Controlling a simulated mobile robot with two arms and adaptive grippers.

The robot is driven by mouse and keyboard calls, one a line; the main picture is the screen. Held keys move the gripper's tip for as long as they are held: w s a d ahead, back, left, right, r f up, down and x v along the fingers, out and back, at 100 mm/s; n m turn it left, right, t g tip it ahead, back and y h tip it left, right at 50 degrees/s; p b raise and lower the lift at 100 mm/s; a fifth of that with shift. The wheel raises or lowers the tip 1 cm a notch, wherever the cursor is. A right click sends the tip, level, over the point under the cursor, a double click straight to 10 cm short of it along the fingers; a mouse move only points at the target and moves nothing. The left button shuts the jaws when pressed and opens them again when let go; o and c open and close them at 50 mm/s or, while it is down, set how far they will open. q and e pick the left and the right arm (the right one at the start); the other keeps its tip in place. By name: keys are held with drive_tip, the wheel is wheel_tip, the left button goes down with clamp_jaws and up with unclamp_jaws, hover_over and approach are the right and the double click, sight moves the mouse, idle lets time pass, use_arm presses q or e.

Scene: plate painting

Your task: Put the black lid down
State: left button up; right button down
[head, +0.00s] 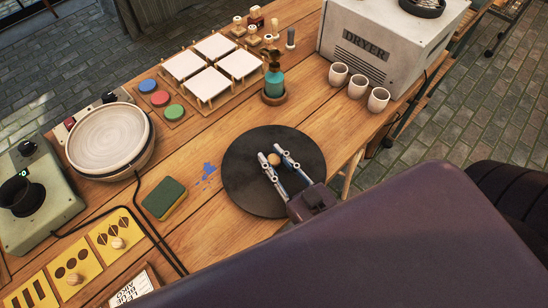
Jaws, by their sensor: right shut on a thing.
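The black lid (240,170) is a wide dark disc with a small round wooden knob (275,159) at its middle. It is over the right part of the wooden table, roughly level. My right gripper (277,158) is above the lid, its two fingers on either side of the knob and shut on it. Part of the lid is hidden under my gripper and arm. I cannot tell whether the lid touches the table or hangs just above it. My left gripper is not in view.
A green sponge (165,198) and a blue paint smear (207,173) are left of the lid. A teal pump bottle (274,80) stands behind it. Three cups (357,86) stand by the dryer (375,40). A pale bowl (108,138) is at left.

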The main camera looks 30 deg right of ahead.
drive_tip(key=shift+f, duration=0.1)
drive_tip(key=c, duration=1.7)
unclamp_jaws()
drive_tip(key=shift+o, duration=0.2)
